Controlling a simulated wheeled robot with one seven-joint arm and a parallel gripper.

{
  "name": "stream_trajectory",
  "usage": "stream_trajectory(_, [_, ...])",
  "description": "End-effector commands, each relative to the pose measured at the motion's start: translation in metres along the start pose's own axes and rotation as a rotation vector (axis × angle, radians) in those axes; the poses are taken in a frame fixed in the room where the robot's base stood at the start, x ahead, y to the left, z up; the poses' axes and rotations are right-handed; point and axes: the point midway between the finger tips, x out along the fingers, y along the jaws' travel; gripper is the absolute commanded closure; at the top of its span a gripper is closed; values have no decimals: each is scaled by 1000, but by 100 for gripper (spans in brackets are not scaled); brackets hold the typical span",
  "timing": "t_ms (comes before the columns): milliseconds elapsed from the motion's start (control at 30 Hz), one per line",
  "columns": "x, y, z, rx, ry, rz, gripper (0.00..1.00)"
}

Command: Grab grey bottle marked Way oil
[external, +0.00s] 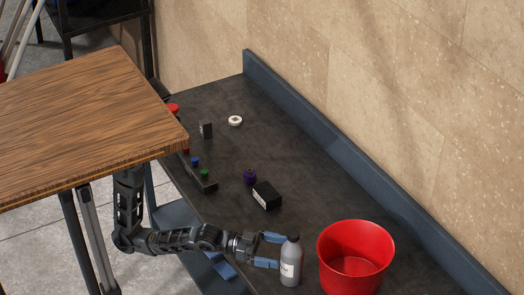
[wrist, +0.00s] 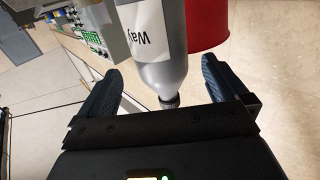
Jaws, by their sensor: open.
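The grey bottle (external: 290,264) stands upright near the front edge of the dark bench, with a white label and a dark cap. In the wrist view the bottle (wrist: 165,75) shows with the word "Way" on its label. My gripper (external: 272,251) is open, with its blue fingers at the bottle. In the wrist view the bottle lies between the two spread fingers of my gripper (wrist: 160,85), with a visible gap on each side. Its lower part is cut off by the top of the wrist view.
A red bucket (external: 356,240) stands close to the right of the bottle. A black box (external: 267,195), a purple item (external: 250,177) and a white ring (external: 235,120) lie farther back. A wooden tabletop (external: 85,110) is at the left, and a raised blue edge (external: 340,150) runs along the wall.

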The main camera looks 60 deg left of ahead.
Motion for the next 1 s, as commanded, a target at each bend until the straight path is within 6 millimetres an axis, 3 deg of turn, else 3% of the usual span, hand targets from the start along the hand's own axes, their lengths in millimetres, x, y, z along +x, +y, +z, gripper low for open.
stream_trajectory(600, [70, -2, -5, 0, 1, 0, 0])
stream_trajectory(900, [74, -2, -3, -1, 0, -1, 0])
stream_trajectory(1000, [74, -2, -3, -1, 0, -1, 10])
